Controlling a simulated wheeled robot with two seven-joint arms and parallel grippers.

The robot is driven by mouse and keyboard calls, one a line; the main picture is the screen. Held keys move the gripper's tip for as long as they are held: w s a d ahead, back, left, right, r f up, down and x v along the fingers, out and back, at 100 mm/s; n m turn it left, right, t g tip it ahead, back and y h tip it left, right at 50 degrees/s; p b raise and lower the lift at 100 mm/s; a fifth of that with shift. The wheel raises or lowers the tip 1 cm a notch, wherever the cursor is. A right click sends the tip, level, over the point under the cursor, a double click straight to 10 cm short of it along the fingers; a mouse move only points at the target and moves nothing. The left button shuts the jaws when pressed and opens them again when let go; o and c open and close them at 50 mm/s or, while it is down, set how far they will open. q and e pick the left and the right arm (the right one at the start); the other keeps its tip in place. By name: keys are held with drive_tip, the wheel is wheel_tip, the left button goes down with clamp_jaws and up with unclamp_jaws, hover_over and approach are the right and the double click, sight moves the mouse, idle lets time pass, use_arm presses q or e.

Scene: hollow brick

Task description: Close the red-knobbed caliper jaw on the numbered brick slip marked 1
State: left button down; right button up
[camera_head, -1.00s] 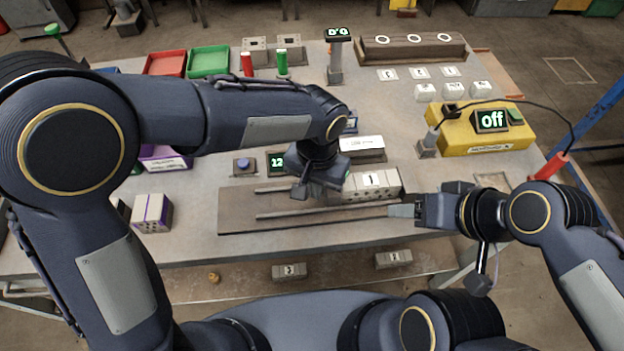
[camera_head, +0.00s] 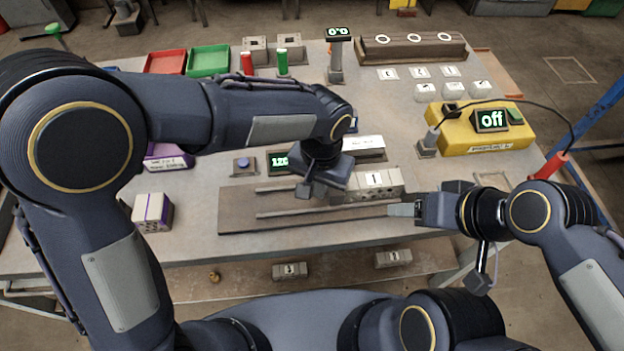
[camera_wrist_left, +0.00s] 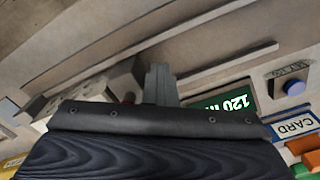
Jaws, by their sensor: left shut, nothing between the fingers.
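The brick slip marked 1 (camera_head: 384,180), a grey block with a white label, sits at the right part of the caliper board (camera_head: 245,213) with its long rails. My left gripper (camera_head: 303,192) is shut and empty, pointing down over the rails just left of the slip. In the left wrist view its fingers (camera_wrist_left: 160,84) stand near a small piece of the red knob (camera_wrist_left: 129,98); the rest of the knob and the jaw are mostly hidden. Whether the fingers touch the knob I cannot tell. My right gripper (camera_head: 404,210) lies at the board's right end, near the slip's front.
A display (camera_wrist_left: 228,103) reading about 120 and a blue button (camera_head: 243,163) sit behind the board. A yellow box (camera_head: 480,135) reading "off" is at right. A purple-striped brick (camera_head: 152,213) stands at left. Two slips (camera_head: 290,271) lie on the lower shelf.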

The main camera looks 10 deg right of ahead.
use_arm(q)
drive_tip(key=shift+a, duration=0.85)
wheel_tip(320, 180, up, 8)
drive_tip(key=p, duration=0.6)
idle(0.3)
drive_tip(key=s+a+r+n+t+h, duration=0.15)
drive_tip(key=a+r, duration=0.25)
drive_tip(key=a, duration=0.4)
drive_tip(key=s+a+r+n+h, duration=0.1)
drive_tip(key=a+r+n+h, duration=0.15)
drive_tip(key=a, duration=0.65)
drive_tip(key=s+a+n+t, duration=0.3)
drive_tip(key=s+a+t, duration=0.1)
drive_tip(key=s+a, duration=0.4)
drive_tip(key=shift+s+n, duration=0.3)
drive_tip(key=shift+s, duration=0.35)
